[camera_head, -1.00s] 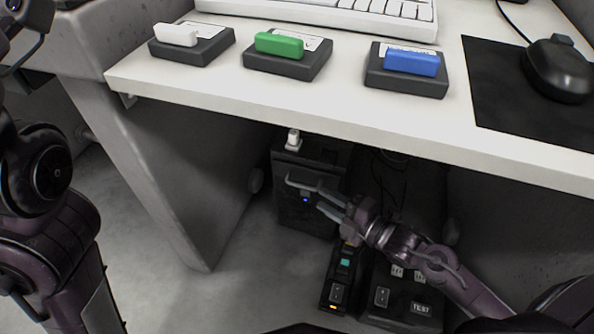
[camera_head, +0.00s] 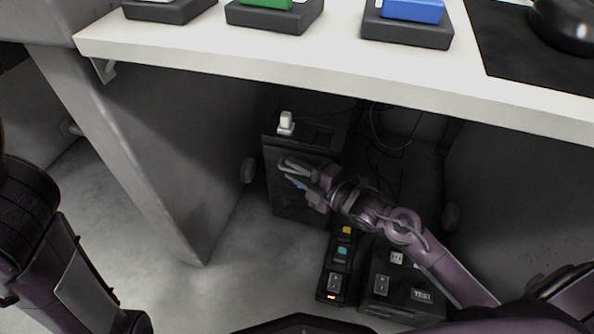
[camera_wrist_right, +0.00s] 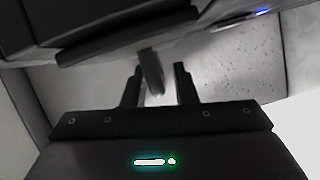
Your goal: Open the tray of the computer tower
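The dark computer tower (camera_head: 283,205) stands on the floor under the desk, with a small blue light on its front. My right gripper (camera_head: 287,171) is in front of the tower's upper front face. In the right wrist view, the tower (camera_wrist_right: 100,30) fills the top, and a dark tab (camera_wrist_right: 151,72) sticks out between my two fingers (camera_wrist_right: 157,88). The fingers are apart, with gaps beside the tab; I cannot tell if either touches it. The tray itself is not clearly visible. My left gripper is out of view; only my left arm shows.
A white piece (camera_head: 286,123) sits on top of the tower. A black power strip (camera_head: 339,268) and a black box marked TEST (camera_head: 398,285) lie right of and in front of it. The white desk (camera_head: 300,62) overhangs, with a grey side panel (camera_head: 125,150) on the left.

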